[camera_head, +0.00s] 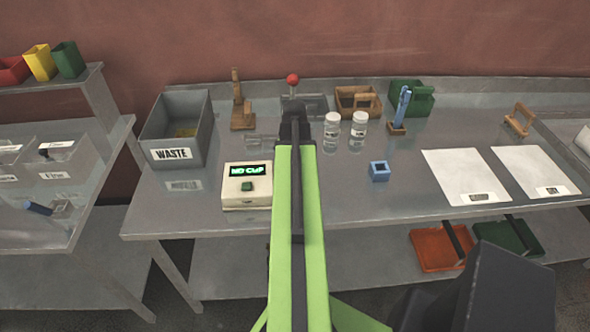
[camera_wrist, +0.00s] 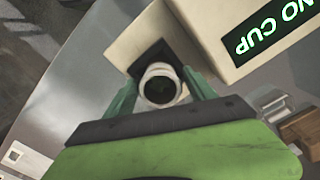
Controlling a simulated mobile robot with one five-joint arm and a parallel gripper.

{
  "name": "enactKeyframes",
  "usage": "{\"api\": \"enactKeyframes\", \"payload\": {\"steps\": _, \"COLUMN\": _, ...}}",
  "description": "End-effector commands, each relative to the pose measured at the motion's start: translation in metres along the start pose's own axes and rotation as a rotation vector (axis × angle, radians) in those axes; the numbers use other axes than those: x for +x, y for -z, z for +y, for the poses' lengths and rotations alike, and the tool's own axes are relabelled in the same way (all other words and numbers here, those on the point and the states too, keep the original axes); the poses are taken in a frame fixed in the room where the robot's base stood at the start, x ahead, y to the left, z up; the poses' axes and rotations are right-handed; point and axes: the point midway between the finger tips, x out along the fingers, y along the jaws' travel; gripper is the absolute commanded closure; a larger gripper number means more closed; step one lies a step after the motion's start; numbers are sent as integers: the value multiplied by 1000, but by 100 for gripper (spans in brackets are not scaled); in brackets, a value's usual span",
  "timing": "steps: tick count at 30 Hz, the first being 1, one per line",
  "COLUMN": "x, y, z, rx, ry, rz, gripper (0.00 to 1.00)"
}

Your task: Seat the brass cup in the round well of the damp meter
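The cream damp meter (camera_head: 235,199) stands on the bench, left of my arm in the head view, with a lit display reading NO CUP. It also shows close up in the wrist view (camera_wrist: 128,35), with a dark square recess behind the cup. My gripper (camera_wrist: 160,82) has its two green fingers against opposite sides of a pale, round, open-topped cup (camera_wrist: 160,70), which I take for the brass cup; its inside looks dark. The cup overlaps the recess in the picture; I cannot tell whether it touches the meter. My arm hides the gripper and cup in the head view.
The grey waste bin (camera_head: 180,150) stands behind and left of the meter. Two glass jars (camera_head: 345,132) and an open blue block (camera_head: 379,171) are right of my arm. White mats (camera_head: 468,170) lie farther right. A wooden stand (camera_head: 242,118) is behind the meter.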

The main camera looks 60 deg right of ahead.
Motion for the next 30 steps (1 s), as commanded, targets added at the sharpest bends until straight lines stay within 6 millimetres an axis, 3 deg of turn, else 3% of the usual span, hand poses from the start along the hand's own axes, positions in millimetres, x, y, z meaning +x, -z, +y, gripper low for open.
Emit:
{"api": "enactKeyframes", "payload": {"steps": 9, "x": -1, "y": 0, "z": 0, "rx": -1, "ry": 0, "rz": 0, "gripper": 34}}
{"api": "enactKeyframes", "payload": {"steps": 14, "x": -13, "y": 0, "z": 0, "rx": -1, "ry": 0, "rz": 0, "gripper": 34}}
{"api": "enactKeyframes", "payload": {"steps": 30, "x": -120, "y": 0, "z": -1, "rx": -2, "ry": 0, "rz": 0, "gripper": 34}}
